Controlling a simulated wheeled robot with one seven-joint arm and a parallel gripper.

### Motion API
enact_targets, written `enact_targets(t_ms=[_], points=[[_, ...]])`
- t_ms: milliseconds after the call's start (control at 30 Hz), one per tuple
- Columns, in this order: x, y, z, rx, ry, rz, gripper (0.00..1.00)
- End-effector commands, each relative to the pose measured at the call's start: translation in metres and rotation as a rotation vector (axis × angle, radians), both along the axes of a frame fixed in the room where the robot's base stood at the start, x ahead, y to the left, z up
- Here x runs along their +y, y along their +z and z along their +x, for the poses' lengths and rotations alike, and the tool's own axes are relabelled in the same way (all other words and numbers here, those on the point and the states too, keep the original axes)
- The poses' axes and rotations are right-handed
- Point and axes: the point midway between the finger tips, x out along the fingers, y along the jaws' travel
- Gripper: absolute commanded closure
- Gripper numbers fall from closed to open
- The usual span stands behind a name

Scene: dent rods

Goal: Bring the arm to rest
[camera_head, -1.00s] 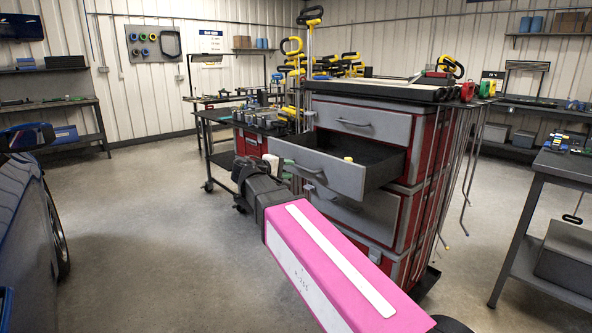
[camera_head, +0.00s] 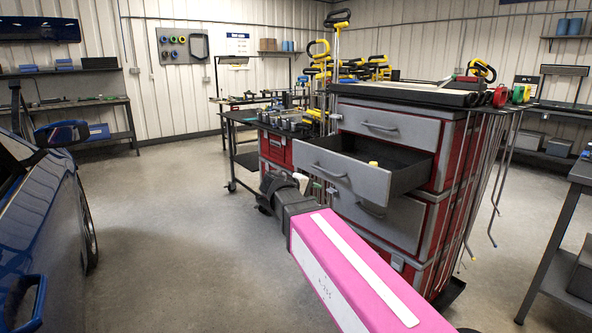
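My arm's pink and white link (camera_head: 350,275) reaches up from the lower right toward the front of a red and grey tool cabinet (camera_head: 408,221). My gripper (camera_head: 275,190), dark and partly hidden by the arm, is at the far end of the arm, left of the cabinet's pulled-out drawer (camera_head: 345,175). Its fingers are too small and dark to tell whether they are open. A small yellow-topped thing (camera_head: 373,164) shows in the drawer.
A dark cart (camera_head: 243,158) with tools stands behind and left of the cabinet. A blue car (camera_head: 40,225) is at the left. A workbench (camera_head: 560,235) is at the right edge. The floor (camera_head: 170,240) between car and cabinet is clear.

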Motion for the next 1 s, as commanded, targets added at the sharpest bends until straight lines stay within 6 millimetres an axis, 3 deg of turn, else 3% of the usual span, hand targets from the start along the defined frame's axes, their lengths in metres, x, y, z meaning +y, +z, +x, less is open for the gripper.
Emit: enact_targets(t_ms=[33,200,500,700,1000], points=[[-0.019,-0.03,-0.006,0.043,-0.022,0.062,0.63],[-0.062,-0.122,-0.028,0.169,-0.106,0.311,0.63],[-0.11,-0.249,-0.092,0.31,-0.323,0.775,0.63],[-0.12,-0.295,-0.127,0.339,-0.461,1.023,0.63],[-0.121,-0.31,-0.139,0.341,-0.522,1.131,0.63]])
